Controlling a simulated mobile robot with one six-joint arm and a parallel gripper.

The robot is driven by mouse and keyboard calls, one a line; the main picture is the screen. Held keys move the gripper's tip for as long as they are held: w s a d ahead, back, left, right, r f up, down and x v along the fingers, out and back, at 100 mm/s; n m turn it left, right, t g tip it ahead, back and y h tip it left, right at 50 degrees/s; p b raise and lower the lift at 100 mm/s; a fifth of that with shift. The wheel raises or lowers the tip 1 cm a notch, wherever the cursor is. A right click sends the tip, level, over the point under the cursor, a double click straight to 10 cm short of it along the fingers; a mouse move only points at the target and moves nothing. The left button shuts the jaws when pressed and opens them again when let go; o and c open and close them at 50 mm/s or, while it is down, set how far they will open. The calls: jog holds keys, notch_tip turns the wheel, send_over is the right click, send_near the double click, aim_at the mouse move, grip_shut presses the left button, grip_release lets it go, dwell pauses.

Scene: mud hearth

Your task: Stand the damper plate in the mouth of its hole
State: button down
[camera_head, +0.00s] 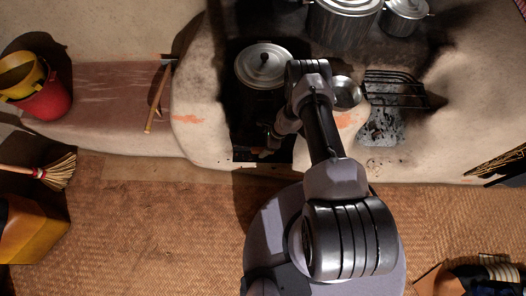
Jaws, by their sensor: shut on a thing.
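My gripper (267,146) is low at the front of the mud hearth, left of my arm, seen from above and small in the dark. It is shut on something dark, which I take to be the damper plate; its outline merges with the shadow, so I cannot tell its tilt. A black opening (240,130) in the hearth front lies around and beside the gripper, below a lidded pot. I cannot tell whether the plate touches the opening's edge.
The lidded pot (264,64) stands just behind the gripper. A small metal bowl (345,92) and a black grate (393,88) lie to the right. Large pots (343,20) stand at the back. Wooden tongs or sticks (158,97) lie on the left ledge.

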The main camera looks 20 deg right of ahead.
aim_at(264, 136)
jog(key=shift+w+d+f, duration=0.1)
jog(key=shift+w+d, duration=0.15)
jog(key=shift+w, duration=0.55)
jog(key=shift+w+d+f, duration=0.1)
jog(key=shift+w+d, duration=0.15)
jog(key=shift+w, duration=0.5)
jog(key=shift+w+d+f, duration=0.1)
jog(key=shift+w+d, duration=0.15)
jog(key=shift+w, duration=0.55)
jog(key=shift+c, duration=1)
grip_release()
jog(key=shift+r, duration=0.1)
